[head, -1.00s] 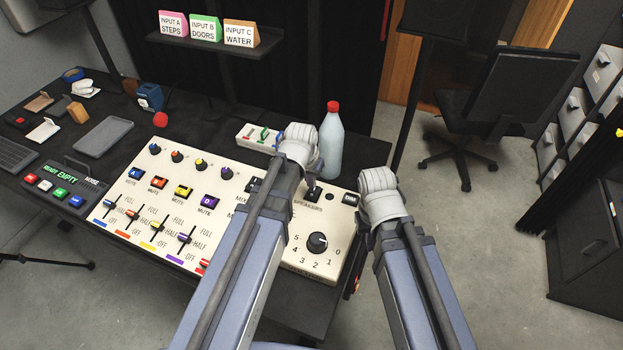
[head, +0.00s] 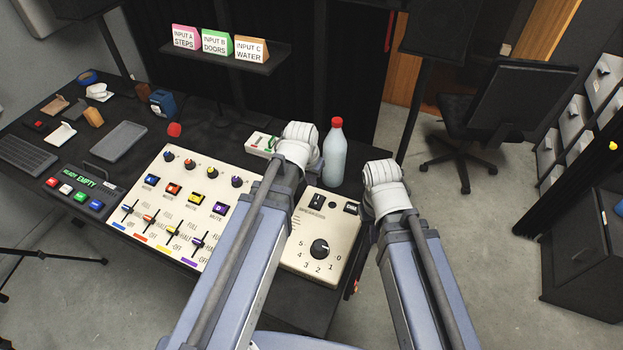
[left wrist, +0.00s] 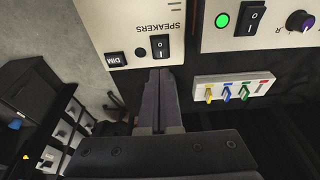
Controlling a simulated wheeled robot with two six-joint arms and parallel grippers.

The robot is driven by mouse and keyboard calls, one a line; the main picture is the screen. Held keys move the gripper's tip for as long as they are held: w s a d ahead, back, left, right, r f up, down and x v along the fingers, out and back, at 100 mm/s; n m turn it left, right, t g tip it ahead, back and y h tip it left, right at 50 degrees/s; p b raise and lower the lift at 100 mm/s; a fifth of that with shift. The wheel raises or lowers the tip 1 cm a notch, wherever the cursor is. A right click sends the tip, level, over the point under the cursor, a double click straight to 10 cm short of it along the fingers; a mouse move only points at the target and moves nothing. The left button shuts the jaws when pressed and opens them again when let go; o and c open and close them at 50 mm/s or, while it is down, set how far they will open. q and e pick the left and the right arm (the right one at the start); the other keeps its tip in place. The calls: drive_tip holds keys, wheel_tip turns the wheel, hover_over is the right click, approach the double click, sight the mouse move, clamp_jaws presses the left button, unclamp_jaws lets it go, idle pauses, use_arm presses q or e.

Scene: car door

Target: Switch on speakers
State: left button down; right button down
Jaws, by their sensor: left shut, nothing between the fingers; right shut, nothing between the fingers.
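The cream speakers panel (head: 335,225) stands on the dark table, partly hidden by my left arm. Its black speakers switch (head: 317,201) also shows in the left wrist view (left wrist: 159,47), with a dark, unlit round lamp (left wrist: 141,53) beside it. My left gripper (left wrist: 158,72) is shut and empty, its tips pointing at the switch and very close to it; I cannot tell whether they touch.
A red-capped bottle (head: 335,155) and a small colored-lever box (left wrist: 235,87) stand behind.

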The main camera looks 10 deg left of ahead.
sight(319, 196)
use_arm(q)
drive_tip(key=shift+w+d+r+t, duration=0.15)
drive_tip(key=shift+w+t, duration=0.15)
drive_tip(key=shift+w, duration=0.35)
drive_tip(key=b+x, duration=1.3)
drive_tip(key=shift+f, duration=0.35)
drive_tip(key=shift+w+f, duration=0.15)
drive_tip(key=shift+f, duration=0.05)
